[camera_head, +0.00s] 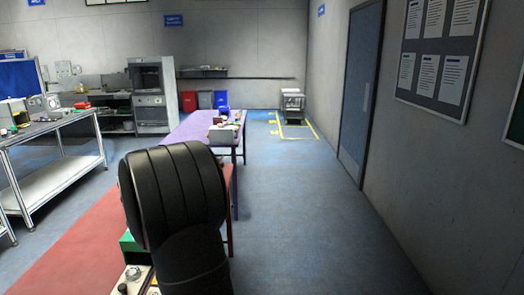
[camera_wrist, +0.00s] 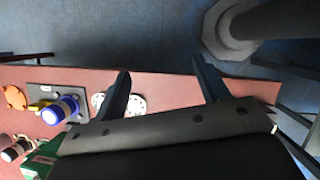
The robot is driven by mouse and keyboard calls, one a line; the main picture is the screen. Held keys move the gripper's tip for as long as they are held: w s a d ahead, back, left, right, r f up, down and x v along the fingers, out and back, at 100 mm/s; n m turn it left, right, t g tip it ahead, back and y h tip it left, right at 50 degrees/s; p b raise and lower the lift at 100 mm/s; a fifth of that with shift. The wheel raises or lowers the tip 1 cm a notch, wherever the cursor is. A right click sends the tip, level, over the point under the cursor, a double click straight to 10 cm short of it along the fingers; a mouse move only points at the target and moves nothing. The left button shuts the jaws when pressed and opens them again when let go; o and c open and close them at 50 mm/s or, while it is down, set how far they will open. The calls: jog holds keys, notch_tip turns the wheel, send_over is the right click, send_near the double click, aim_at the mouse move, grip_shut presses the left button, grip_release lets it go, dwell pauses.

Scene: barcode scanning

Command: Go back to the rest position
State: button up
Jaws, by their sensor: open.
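My gripper (camera_wrist: 160,68) shows in the wrist view, with its two dark fingers spread wide apart. Nothing is between the fingers. It is above the edge of a reddish table (camera_wrist: 170,88), with blue floor beyond the edge. A white disc with holes (camera_wrist: 136,104) lies on the table, partly hidden behind the left finger. In the head view, my black arm link fills the lower middle and my gripper is not visible.
In the head view, a purple table (camera_head: 190,127) stands ahead. The floor (camera_head: 300,200) at right is clear, beside a wall.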

jog(key=shift+s+d+m, duration=0.5)
jog(key=shift+d+m, duration=0.05)
jog(key=shift+m, duration=0.05)
